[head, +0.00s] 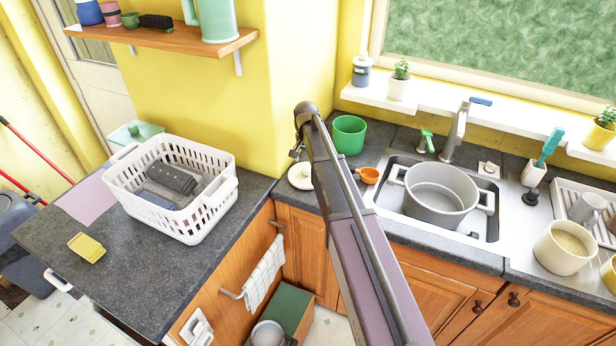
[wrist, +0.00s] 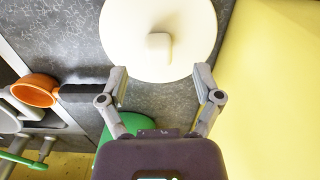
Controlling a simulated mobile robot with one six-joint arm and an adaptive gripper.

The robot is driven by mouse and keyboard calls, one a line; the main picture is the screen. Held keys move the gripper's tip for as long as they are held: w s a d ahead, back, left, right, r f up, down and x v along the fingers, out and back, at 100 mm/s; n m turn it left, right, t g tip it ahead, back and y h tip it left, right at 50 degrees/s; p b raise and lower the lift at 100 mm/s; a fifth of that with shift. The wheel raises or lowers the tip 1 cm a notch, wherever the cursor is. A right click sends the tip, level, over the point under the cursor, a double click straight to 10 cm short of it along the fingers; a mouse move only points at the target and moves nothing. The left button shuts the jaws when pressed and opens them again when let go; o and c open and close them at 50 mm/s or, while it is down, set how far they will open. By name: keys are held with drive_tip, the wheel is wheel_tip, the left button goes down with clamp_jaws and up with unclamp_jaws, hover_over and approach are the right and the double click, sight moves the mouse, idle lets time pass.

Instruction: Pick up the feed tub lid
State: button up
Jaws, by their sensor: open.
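The feed tub lid (wrist: 140,62) is a flat cream-white disc with a small raised block-shaped handle at its middle. In the wrist view it lies at the top, in front of my open fingers. In the head view the lid (head: 299,182) lies on the dark counter in the corner, partly covered by my arm. My gripper (wrist: 160,82) is open and empty, its fingertips on either side of the lid's near edge in the picture. I cannot tell its height above the lid. In the head view my arm hides most of the gripper.
A green pot (head: 348,135) and an orange scoop (head: 368,175) with a dark handle are close to the lid. The yellow wall (wrist: 275,90) is close on the right in the wrist view. A sink holds a grey pot (head: 438,195). A white basket (head: 170,205) stands left.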

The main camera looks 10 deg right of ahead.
sight(307, 168)
drive_tip(key=shift+d+f+b, duration=0.2)
drive_tip(key=shift+f+b, duration=2.05)
drive_tip(key=shift+f, duration=0.2)
clamp_jaws()
